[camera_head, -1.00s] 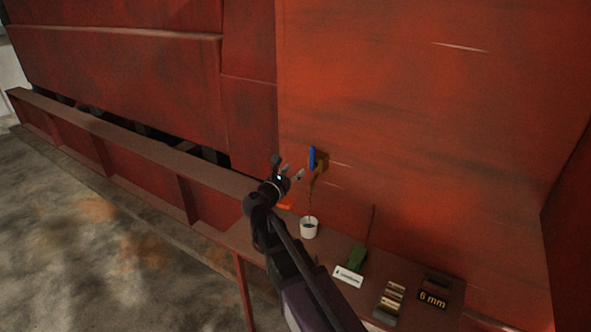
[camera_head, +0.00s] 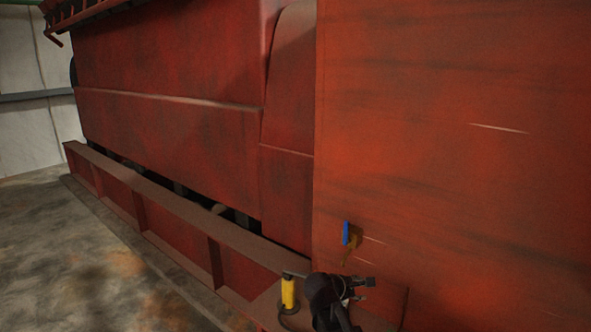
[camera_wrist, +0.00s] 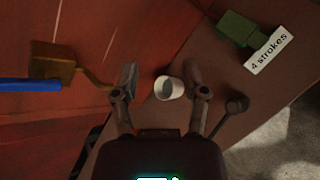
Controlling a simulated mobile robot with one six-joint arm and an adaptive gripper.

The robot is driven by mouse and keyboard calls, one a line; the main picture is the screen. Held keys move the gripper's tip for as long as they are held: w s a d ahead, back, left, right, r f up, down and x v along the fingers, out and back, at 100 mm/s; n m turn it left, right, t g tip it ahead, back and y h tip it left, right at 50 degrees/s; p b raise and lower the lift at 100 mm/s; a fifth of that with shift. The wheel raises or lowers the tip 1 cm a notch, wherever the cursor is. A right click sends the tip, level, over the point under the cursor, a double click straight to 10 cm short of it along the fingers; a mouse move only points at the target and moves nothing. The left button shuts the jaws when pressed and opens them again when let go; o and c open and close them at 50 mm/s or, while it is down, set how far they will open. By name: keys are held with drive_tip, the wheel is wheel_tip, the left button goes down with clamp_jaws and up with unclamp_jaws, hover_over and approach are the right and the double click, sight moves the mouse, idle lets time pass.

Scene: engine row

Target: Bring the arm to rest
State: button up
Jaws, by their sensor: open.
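My gripper (camera_head: 360,283) is at the bottom of the head view, in front of the red wall and above the shelf. In the wrist view my gripper (camera_wrist: 166,80) has its two fingers spread wide with nothing between them. A white cup (camera_wrist: 170,88) shows beyond and between the fingertips, standing on the shelf (camera_wrist: 205,75) and apart from the gripper. Most of my arm is cut off below the head view.
A brass valve with a blue handle (camera_head: 346,233) sticks out of the red wall (camera_head: 450,150). A yellow cylinder (camera_head: 289,292) is just left of my gripper. A green block (camera_wrist: 238,28) and a "4 strokes" label (camera_wrist: 270,50) are on the shelf. Open floor (camera_head: 90,250) lies left.

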drive_tip(key=s+f+m+g+y, duration=0.3)
drive_tip(key=s+f+m+y, duration=0.1)
drive_tip(key=s+m, duration=0.4)
drive_tip(key=s+a+f+m+g+y, duration=0.1)
drive_tip(key=s+f+m+g+y, duration=0.3)
drive_tip(key=s+m, duration=0.3)
drive_tip(key=shift+s+a+f+m+y, duration=0.2)
drive_tip(key=shift+s+f+m+y, duration=0.3)
drive_tip(key=shift+y, duration=0.3)
